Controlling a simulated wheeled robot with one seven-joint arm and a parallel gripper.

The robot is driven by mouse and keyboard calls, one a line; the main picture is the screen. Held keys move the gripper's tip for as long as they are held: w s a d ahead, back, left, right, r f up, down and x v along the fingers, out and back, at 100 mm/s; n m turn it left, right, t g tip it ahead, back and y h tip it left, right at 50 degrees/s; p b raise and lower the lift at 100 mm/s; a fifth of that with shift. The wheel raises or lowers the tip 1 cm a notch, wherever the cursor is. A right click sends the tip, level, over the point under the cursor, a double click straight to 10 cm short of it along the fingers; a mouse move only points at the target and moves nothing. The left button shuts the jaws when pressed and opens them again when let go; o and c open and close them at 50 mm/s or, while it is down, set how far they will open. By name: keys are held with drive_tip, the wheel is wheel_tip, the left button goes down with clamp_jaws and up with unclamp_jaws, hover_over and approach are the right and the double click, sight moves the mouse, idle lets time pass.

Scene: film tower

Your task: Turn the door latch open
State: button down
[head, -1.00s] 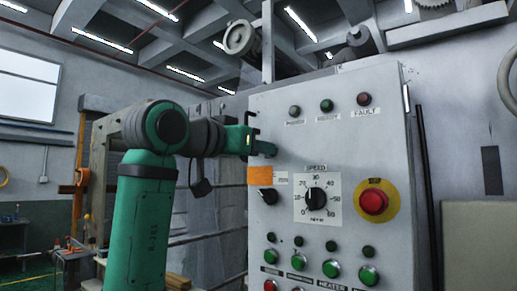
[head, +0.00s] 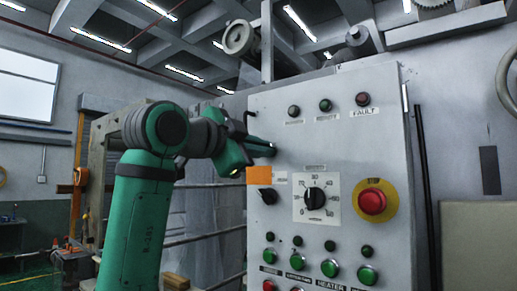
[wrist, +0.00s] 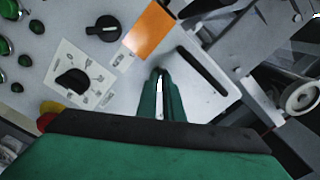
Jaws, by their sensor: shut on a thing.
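The grey control cabinet (head: 345,100) fills the middle right of the head view. My gripper (head: 265,149) is at its upper left, above the orange label, with its green body slanting down. In the wrist view my gripper (wrist: 160,77) has its two green fingers close together, with a narrow pale gap between them. The cabinet door looks shut.
Below the gripper are the orange label (head: 259,175) and a black selector knob (head: 267,196). The speed dial (head: 315,199), the red emergency button (head: 373,202) and several green buttons are on the same face. A handwheel (wrist: 303,95) shows at right in the wrist view.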

drive_tip(key=m, duration=0.6)
drive_tip(key=shift+a, duration=0.15)
drive_tip(key=shift+m, duration=0.4)
drive_tip(key=c, duration=1.9)
unclamp_jaws()
drive_tip(key=shift+f, duration=0.1)
drive_tip(key=v, duration=1)
drive_tip(key=shift+s+a, duration=0.2)
drive_tip(key=shift+s, duration=0.1)
